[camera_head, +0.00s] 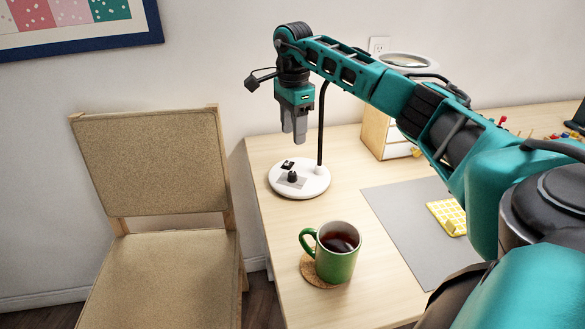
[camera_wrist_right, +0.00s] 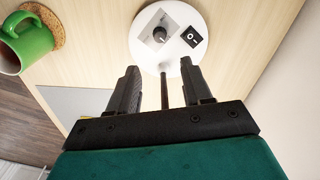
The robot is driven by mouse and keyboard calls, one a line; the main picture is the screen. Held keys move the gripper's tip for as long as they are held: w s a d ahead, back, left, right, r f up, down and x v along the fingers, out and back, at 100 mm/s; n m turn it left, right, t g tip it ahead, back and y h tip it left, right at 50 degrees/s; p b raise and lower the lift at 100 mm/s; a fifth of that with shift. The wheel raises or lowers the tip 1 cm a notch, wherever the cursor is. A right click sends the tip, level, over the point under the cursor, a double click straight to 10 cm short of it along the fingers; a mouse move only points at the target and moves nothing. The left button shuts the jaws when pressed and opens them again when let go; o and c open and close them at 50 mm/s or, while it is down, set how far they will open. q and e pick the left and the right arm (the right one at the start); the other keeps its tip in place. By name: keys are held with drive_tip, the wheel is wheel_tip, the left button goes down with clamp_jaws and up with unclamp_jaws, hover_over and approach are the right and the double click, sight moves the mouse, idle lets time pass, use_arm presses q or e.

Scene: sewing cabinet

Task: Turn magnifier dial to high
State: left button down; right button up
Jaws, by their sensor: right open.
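The magnifier's round white base (camera_head: 316,184) stands on the table's left part, with a black stem rising behind it. Its black dial (camera_head: 292,177) sits on a grey plate; in the right wrist view the dial (camera_wrist_right: 159,33) shows beside a black rocker switch (camera_wrist_right: 191,37). I cannot read the dial's setting. The ring-shaped magnifier head (camera_head: 408,61) is partly hidden behind my right arm. My right gripper (camera_head: 294,140) points down above the base, open and empty, apart from the dial. In the wrist view its fingers (camera_wrist_right: 164,85) are spread below the base. My left gripper is not in view.
A green mug (camera_head: 338,262) with dark liquid stands on a cork coaster (camera_head: 309,272) in front of the base. A grey mat (camera_head: 393,216), a yellow grid piece (camera_head: 447,214) and a small drawer box (camera_head: 376,133) lie rightward. A chair (camera_head: 155,165) stands left.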

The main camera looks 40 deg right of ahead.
sight(292, 173)
wheel_tip(292, 173, down, 12)
drive_tip(key=shift+a+r+b, duration=0.1)
drive_tip(key=shift+b, duration=0.65)
clamp_jaws()
